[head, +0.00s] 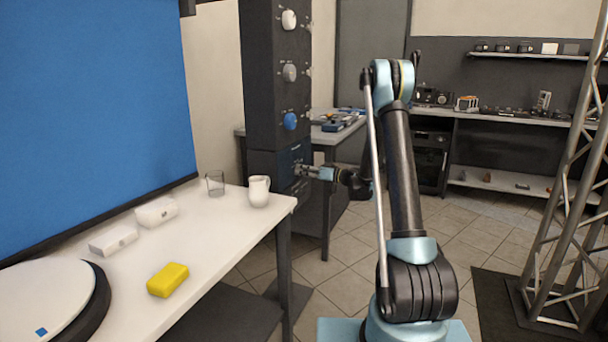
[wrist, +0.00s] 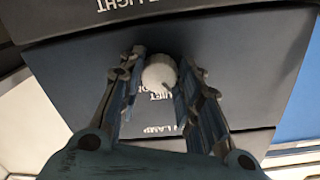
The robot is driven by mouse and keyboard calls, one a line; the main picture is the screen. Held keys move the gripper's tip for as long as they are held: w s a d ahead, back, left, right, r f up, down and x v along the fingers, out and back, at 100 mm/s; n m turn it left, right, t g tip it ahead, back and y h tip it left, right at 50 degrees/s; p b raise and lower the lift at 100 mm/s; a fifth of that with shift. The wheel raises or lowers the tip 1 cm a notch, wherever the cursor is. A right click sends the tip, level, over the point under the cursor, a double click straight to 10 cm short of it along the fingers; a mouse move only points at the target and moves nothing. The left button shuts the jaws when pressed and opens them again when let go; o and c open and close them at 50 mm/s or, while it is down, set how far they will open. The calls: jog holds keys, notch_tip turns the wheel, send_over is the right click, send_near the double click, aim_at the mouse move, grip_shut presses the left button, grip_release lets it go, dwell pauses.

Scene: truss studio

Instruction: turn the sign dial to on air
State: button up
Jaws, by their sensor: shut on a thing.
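A pale round dial (wrist: 160,72) sits on a dark panel (wrist: 235,75) in the wrist view. Upside-down lettering beside it partly reads "QUIET"; the rest is covered by my fingers. My gripper (wrist: 162,66) is shut on this dial, with one finger on each side of it. In the head view my gripper (head: 304,170) reaches the lower front of the dark column (head: 258,75), at a dark blue panel. There the dial it holds is too small and covered to make out, so its setting cannot be read.
Higher on the column are a white dial (head: 289,19), a grey dial (head: 290,72) and a blue dial (head: 290,121). A white table (head: 215,240) at left bears a jug (head: 259,191), a glass (head: 215,183) and a yellow block (head: 168,280). A metal truss (head: 570,200) stands right.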

jog(key=m, duration=0.4)
jog(key=shift+w, duration=0.15)
jog(key=m, duration=0.4)
jog(key=shift+c, duration=0.2)
jog(key=m, duration=0.4)
jog(key=shift+o, duration=0.2)
jog(key=shift+m+g, duration=0.3)
jog(key=shift+m, duration=1.7)
jog(key=o, duration=1)
jog(key=shift+o, duration=0.2)
jog(key=v, duration=1.2)
